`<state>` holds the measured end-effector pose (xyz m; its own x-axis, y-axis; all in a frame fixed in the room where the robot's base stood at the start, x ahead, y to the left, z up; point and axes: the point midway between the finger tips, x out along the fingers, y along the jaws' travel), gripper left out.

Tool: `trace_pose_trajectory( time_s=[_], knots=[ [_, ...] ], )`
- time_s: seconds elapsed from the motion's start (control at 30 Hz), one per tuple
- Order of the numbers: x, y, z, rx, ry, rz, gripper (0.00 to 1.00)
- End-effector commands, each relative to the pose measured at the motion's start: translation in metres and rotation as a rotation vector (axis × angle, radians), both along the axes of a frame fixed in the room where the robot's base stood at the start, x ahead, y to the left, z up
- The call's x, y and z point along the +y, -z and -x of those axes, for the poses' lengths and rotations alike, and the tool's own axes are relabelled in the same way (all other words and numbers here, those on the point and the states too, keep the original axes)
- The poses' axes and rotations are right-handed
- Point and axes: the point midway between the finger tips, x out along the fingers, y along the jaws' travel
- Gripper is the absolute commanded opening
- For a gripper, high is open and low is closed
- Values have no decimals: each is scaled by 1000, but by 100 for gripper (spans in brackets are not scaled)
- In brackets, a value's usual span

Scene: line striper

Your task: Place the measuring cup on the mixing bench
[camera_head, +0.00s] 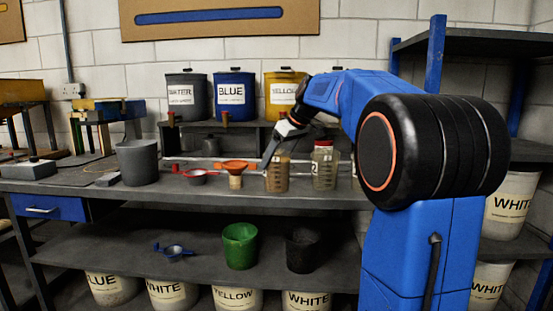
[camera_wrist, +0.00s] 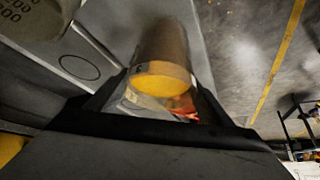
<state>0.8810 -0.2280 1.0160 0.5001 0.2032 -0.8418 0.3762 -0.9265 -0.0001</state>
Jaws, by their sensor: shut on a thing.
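My gripper (camera_head: 271,153) is at the bench's back right, shut on a brownish see-through container (camera_head: 277,175) with a label. In the wrist view the brown container (camera_wrist: 165,55) with a round yellow end sits between the fingers. I cannot tell whether it is standing on the bench or just lifted. A red cup with a handle (camera_head: 198,177) lies on the grey bench (camera_head: 215,196), left of my gripper. A blue handled cup (camera_head: 175,251) lies on the lower shelf. I cannot tell which of these is the measuring cup, nor which surface is the mixing bench.
An orange funnel (camera_head: 236,165) tops a small jar left of my gripper. A red-lidded jar (camera_head: 325,168) stands close on the right. A grey bucket (camera_head: 138,163) is at left. Labelled tubs (camera_head: 234,97) line the back shelf. The bench's front strip is clear.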

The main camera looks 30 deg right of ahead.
Motion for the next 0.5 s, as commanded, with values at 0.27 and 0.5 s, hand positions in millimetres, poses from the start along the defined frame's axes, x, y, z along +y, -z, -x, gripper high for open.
trace_pose_trajectory(
  time_s=[0.27, 0.5],
  knots=[
    [0, -1, 0, -4, 0, 1, 12],
    [0, 2, 0, 0, 1, 1, 93]
  ],
)
